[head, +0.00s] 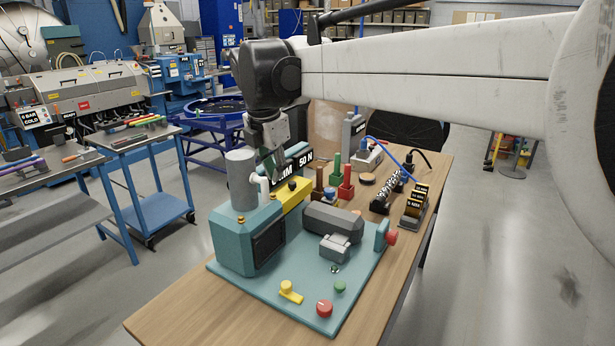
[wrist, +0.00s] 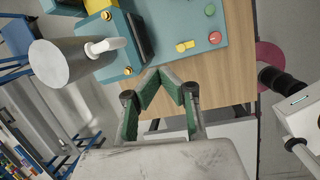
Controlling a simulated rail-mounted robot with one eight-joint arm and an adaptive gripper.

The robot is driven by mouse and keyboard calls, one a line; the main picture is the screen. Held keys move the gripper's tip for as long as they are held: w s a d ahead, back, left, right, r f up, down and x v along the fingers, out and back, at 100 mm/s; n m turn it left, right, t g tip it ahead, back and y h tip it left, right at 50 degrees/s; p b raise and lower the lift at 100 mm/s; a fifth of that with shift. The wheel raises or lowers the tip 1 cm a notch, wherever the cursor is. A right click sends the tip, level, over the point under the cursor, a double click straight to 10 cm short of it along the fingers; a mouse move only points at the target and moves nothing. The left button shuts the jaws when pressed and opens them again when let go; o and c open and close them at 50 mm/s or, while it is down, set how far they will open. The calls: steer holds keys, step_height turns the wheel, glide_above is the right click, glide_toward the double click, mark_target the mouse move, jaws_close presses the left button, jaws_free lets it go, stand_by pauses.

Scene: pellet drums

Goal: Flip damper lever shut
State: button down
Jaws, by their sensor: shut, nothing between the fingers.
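A teal machine (head: 245,238) stands on a teal base plate on the wooden bench, with a grey upright cylinder (head: 241,180) on top. A short white lever-like handle (head: 263,188) sticks out from the cylinder's side; I take it to be the damper lever. In the wrist view the cylinder (wrist: 62,62) and white handle (wrist: 104,47) are at upper left. My gripper (head: 276,168) is beside and behind the cylinder in the head view. In the wrist view my gripper (wrist: 164,82) shows green-padded fingers, shut and empty, apart from the handle.
A yellow block (head: 291,196) and a grey housing (head: 333,222) sit beside the cylinder. A yellow knob (head: 288,289), red button (head: 324,308) and green button (head: 340,286) are on the plate. Coloured posts (head: 346,182) and cabled devices stand behind. The near bench corner is clear.

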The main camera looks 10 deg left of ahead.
steer(key=a+n, duration=0.4)
steer(key=a, duration=0.3)
steer(key=shift+w+a+f+p, duration=0.3)
steer(key=shift+a+f+p, duration=0.05)
steer(key=shift+a+p, duration=0.05)
steer(key=w+d+f+p, duration=0.1)
steer(key=w+f+p, duration=0.2)
steer(key=w+f, duration=0.3)
steer(key=shift+s+x, duration=0.3)
steer(key=shift+x, duration=1.55)
steer(key=shift+d+f, duration=0.15)
steer(key=shift+d, duration=0.1)
